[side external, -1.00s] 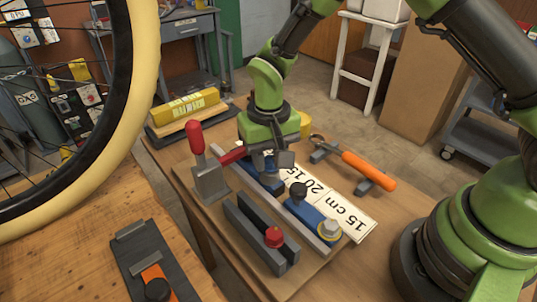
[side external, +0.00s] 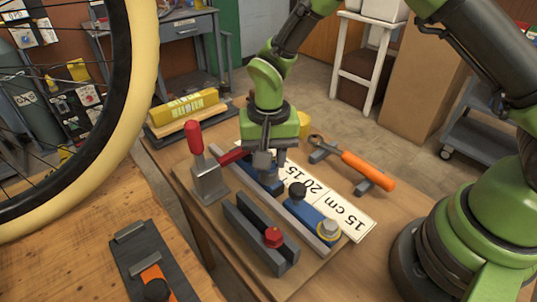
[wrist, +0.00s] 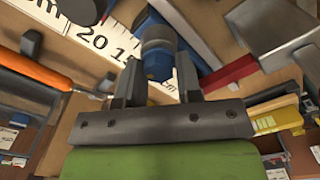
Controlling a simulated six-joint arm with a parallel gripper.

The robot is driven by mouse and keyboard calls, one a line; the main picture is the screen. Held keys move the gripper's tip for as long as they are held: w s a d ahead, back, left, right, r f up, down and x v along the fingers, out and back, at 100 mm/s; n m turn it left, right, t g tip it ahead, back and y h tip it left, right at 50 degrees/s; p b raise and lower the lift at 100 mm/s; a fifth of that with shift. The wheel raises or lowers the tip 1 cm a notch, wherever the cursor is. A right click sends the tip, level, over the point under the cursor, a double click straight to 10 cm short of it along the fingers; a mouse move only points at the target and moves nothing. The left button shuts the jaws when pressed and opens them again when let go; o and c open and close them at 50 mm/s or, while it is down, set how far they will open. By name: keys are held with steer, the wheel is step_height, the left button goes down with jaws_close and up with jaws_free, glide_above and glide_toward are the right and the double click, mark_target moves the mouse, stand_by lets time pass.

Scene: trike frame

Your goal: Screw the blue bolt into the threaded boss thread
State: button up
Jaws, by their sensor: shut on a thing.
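My gripper (side external: 264,158) points down over the fixture on the wooden table. In the wrist view its two grey fingers (wrist: 159,82) close around the hexagonal head of the blue bolt (wrist: 158,64). Beyond the head is a darker round part (wrist: 156,33), in line with the bolt. I cannot tell whether this is the threaded boss or more of the bolt. In the side view the fingers hide the bolt and the place below it, so thread engagement cannot be seen.
A red-handled clamp (side external: 196,150) stands close left of my gripper. A long grey rail (side external: 290,215) and blue blocks (side external: 305,212) lie below. An orange-handled tool (side external: 365,170) rests to the right. A yellow box (side external: 185,105) stands behind.

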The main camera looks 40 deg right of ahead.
steer(key=shift+m, duration=0.8)
steer(key=shift+m, duration=0.9)
steer(key=shift+d, duration=0.1)
steer(key=shift+m, duration=0.8)
steer(key=o, duration=0.7)
